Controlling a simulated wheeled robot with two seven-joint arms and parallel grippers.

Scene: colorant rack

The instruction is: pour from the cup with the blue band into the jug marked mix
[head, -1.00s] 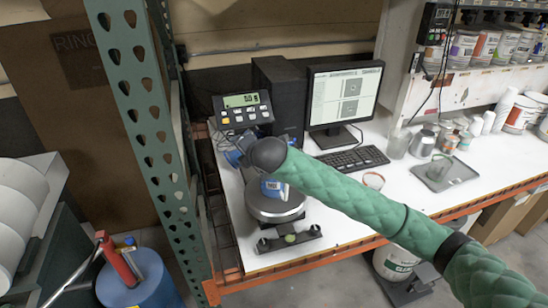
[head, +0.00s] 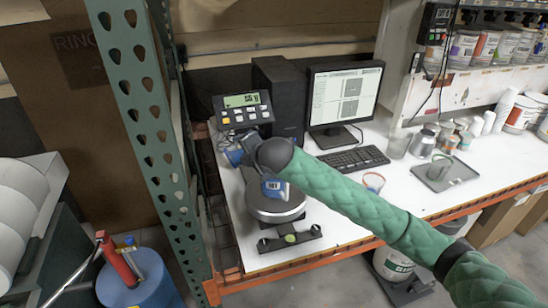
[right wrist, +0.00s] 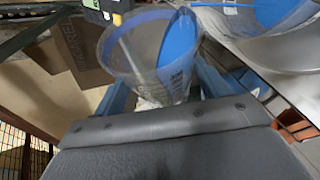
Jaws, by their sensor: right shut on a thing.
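My right gripper (head: 238,154) is at the left side of the scale, partly hidden behind my wrist. In the right wrist view its blue fingers (right wrist: 212,78) are shut on a clear cup with a blue band (right wrist: 135,50). The cup is mostly hidden in the head view, and I cannot tell its exact tilt. The jug (head: 275,189), with a blue label, stands on the round scale pan (head: 277,211), its upper part hidden by my arm. A clear vessel with blue, likely the jug (right wrist: 275,14), shows at the upper right in the right wrist view. My left gripper is out of view.
The scale's display (head: 242,108) stands behind the pan. A monitor (head: 345,97) and keyboard (head: 353,159) are to the right. Another clear cup (head: 373,182) stands on the white table near my arm. A green rack post (head: 150,130) rises close on the left.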

